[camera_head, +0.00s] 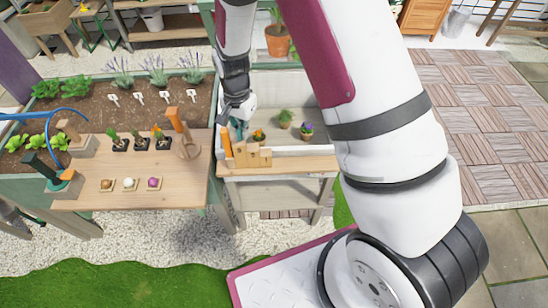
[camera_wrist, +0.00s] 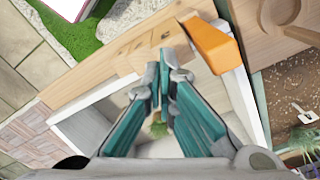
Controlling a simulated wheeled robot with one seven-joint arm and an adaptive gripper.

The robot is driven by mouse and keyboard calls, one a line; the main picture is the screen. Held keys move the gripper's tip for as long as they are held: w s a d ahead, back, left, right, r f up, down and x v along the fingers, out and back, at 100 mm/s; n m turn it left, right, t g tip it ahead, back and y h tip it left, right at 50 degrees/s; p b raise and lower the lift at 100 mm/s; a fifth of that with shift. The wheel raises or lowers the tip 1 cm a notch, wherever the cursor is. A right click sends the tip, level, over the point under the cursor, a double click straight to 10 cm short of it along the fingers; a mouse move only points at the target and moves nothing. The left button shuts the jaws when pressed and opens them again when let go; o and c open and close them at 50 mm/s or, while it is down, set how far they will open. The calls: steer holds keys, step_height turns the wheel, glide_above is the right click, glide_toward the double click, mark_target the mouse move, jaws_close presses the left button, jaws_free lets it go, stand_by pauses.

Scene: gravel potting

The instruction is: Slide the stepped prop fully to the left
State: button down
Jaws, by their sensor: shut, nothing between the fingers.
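The stepped prop (camera_head: 252,155) is a light wooden block with steps, on the front ledge of the grey potting bench near its left end. An orange upright piece (camera_head: 226,143) stands close to its left; it also shows in the wrist view (camera_wrist: 211,45). My gripper (camera_head: 238,128) points down just behind the prop. In the wrist view, its teal fingers (camera_wrist: 165,60) are together and empty, their tips over or beside the wooden prop (camera_wrist: 138,55). I cannot tell whether they touch it.
Small potted plants (camera_head: 286,118) stand in the bench tray behind the ledge. A wooden table (camera_head: 185,190) with seedlings, bulbs on small trays and a wooden stand lies to the left. The ledge (camera_head: 305,162) right of the prop is clear.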

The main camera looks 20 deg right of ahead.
steer(key=shift+s+d, duration=0.15)
steer(key=shift+d, duration=0.15)
step_height(320, 180, up, 8)
steer(key=p, duration=0.2)
steer(key=shift+p, duration=0.3)
stand_by(0.3)
stand_by(0.4)
steer(key=s+d+r+n+t, duration=0.15)
steer(key=s+r, duration=0.35)
steer(key=r, duration=0.6)
steer(key=s+d+r+n+t, duration=0.1)
steer(key=s+d+r+n, duration=0.3)
steer(key=r, duration=0.7)
steer(key=s+d+r+n+t, duration=0.1)
steer(key=s+r+n, duration=0.1)
steer(key=s, duration=0.6)
steer(key=s+d+r+n+t, duration=0.1)
steer(key=s+r+n+t, duration=0.1)
steer(key=s+r, duration=0.3)
steer(key=shift+s+r, duration=0.2)
steer(key=shift+s, duration=2)
